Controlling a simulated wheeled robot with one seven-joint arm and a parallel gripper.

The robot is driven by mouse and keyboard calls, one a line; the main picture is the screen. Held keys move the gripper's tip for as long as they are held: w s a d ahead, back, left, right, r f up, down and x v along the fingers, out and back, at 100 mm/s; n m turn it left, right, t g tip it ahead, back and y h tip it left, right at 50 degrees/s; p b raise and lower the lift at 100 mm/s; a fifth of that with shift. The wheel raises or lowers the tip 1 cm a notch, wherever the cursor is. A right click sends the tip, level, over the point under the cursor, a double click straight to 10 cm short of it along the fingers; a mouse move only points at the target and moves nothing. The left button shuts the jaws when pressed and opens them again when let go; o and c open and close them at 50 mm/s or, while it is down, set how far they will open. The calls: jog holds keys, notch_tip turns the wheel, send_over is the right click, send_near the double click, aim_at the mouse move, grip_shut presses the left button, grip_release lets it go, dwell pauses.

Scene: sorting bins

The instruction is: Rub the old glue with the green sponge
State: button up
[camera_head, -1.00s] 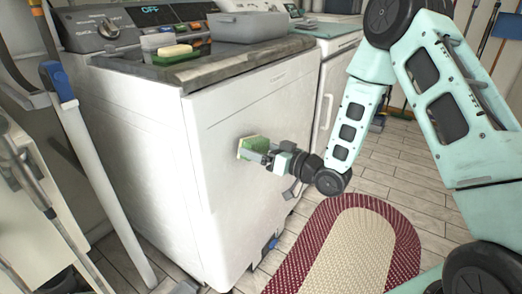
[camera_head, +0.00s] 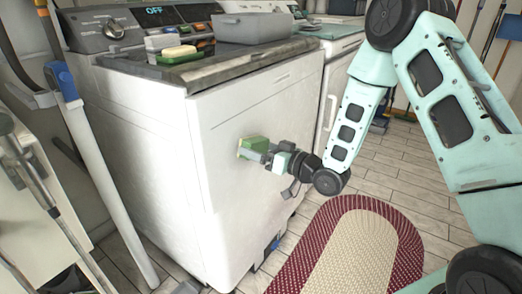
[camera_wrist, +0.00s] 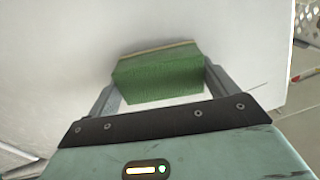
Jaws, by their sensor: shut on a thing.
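The green sponge (camera_head: 252,146) is held at the front panel of the white washing machine (camera_head: 215,180), with its tan face turned toward the panel. In the wrist view the sponge (camera_wrist: 158,78) sits between the two fingers. My gripper (camera_head: 259,152) is shut on it. The sponge appears to be against the panel, though its exact contact is hard to tell. I cannot make out the old glue; the sponge may cover it. The wrist view also shows my gripper's fingers (camera_wrist: 157,92) at both sides of the sponge.
On the machine's top lie a green dish with a yellow soap bar (camera_head: 180,51) and a grey bin (camera_head: 252,27). A red and beige oval rug (camera_head: 350,250) lies on the floor. A pole with a blue part (camera_head: 65,82) stands at the left.

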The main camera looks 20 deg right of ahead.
aim_at(268, 142)
jog(key=shift+d, duration=0.1)
jog(key=shift+w+d, duration=0.25)
jog(key=shift+d, duration=0.2)
jog(key=shift+w+d, duration=0.1)
jog(key=shift+w+d, duration=0.9)
jog(key=shift+d, duration=0.1)
jog(key=shift+w+d, duration=0.35)
jog(key=shift+d, duration=0.25)
jog(key=shift+s+a, duration=0.45)
jog(key=shift+a, duration=0.25)
jog(key=shift+s+a, duration=0.4)
jog(key=shift+a, duration=0.25)
